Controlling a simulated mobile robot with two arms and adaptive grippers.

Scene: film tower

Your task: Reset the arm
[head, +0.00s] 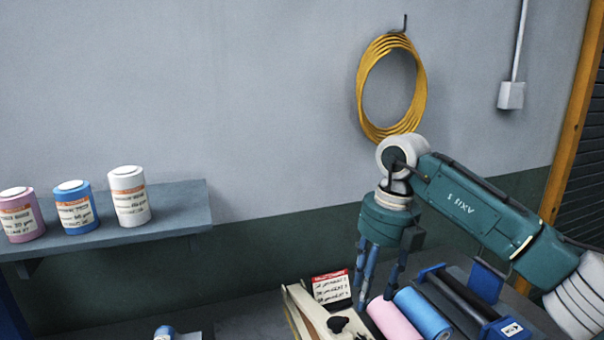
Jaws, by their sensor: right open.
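My right arm (480,210) comes in from the right edge, its teal links bent at a white joint. My right gripper (379,285) hangs below that joint with its dark fingers pointing down. It is open. Its fingertips are just above or beside a pink roll (393,318) and a blue roll (423,314); whether they touch anything I cannot tell. My left gripper is not in view.
A wall shelf (170,222) at the left holds pink (22,218), blue (75,212) and white (131,200) labelled rolls. A red-topped card (331,289) stands near the fingers. A blue-ended roller frame (455,297) lies right. A yellow hose coil (364,90) hangs on the wall.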

